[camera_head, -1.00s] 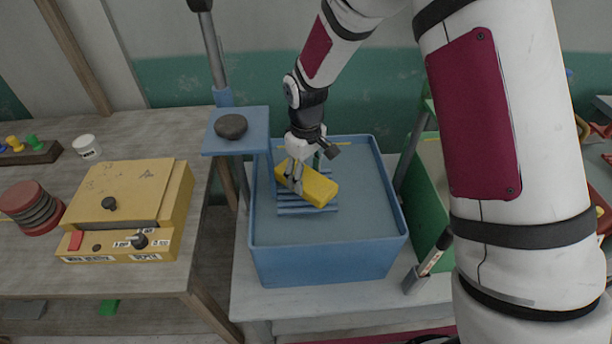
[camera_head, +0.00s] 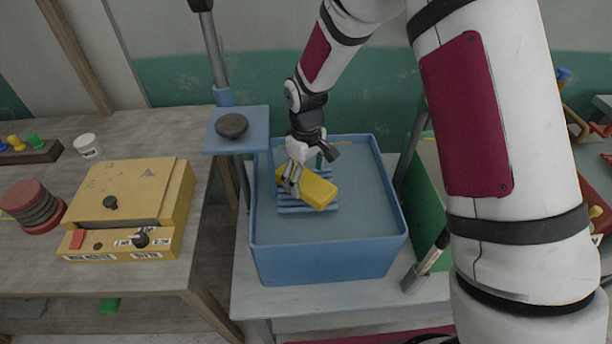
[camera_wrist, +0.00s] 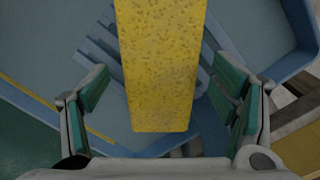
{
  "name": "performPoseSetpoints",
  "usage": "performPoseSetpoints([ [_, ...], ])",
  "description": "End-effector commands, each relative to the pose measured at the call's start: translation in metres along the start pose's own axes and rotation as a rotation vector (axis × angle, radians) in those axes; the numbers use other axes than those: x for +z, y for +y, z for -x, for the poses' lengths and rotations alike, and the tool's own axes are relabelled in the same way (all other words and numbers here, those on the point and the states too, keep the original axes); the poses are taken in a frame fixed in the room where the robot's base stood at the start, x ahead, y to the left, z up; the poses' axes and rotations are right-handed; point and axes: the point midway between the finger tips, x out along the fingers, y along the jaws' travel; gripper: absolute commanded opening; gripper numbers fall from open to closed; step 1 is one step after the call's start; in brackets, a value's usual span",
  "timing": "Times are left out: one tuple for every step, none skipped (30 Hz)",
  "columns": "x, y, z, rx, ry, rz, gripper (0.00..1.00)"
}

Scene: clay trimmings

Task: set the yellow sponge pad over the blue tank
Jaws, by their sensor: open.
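The yellow sponge pad (camera_head: 318,190) lies on the blue ribbed rack inside the blue tank (camera_head: 325,262), toward its back left. In the wrist view the pad (camera_wrist: 160,62) runs between my two fingers, with a gap on each side. My gripper (camera_head: 294,180) is at the pad's left end; it also shows in the wrist view (camera_wrist: 165,105), with its green finger pads spread wide and touching nothing that I can see. The rack (camera_head: 305,208) is partly hidden under the pad.
A blue stand (camera_head: 236,144) with a dark stone (camera_head: 231,125) rises at the tank's left rim. A green bin (camera_head: 430,200) and a marker in a holder (camera_head: 432,255) stand at the right. A yellow box (camera_head: 130,200) sits on the left table.

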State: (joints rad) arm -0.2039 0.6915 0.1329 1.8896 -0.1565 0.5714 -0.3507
Motion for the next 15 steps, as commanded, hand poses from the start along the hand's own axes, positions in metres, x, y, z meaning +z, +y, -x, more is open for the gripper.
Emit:
performPoseSetpoints([
  [-0.001, 0.001, 0.006, 0.002, 0.003, 0.0, 0.8],
  [-0.001, 0.001, 0.01, 0.002, 0.004, 0.0, 0.8],
  [-0.002, 0.001, 0.015, 0.002, 0.005, 0.0, 0.8],
  [-0.002, 0.001, 0.02, 0.002, 0.005, 0.0, 0.8],
  [-0.002, 0.001, 0.026, 0.003, 0.006, 0.0, 0.8],
  [-0.002, 0.001, 0.034, 0.002, 0.006, -0.001, 0.8],
  [-0.002, 0.002, 0.041, 0.003, 0.007, -0.001, 0.8],
  [-0.002, 0.002, 0.047, 0.003, 0.006, -0.001, 0.8],
  [-0.002, 0.002, 0.056, 0.003, 0.006, -0.002, 0.8],
  [-0.002, 0.002, 0.062, 0.003, 0.006, -0.002, 0.8],
  [-0.002, 0.002, 0.068, 0.004, 0.006, -0.001, 0.8],
  [-0.001, 0.001, 0.076, 0.003, 0.005, -0.001, 0.8],
  [-0.002, 0.002, 0.082, 0.003, 0.006, -0.001, 0.8],
  [-0.002, 0.001, 0.087, 0.003, 0.005, -0.001, 0.8],
  [-0.002, 0.001, 0.094, 0.003, 0.006, -0.001, 0.8],
])
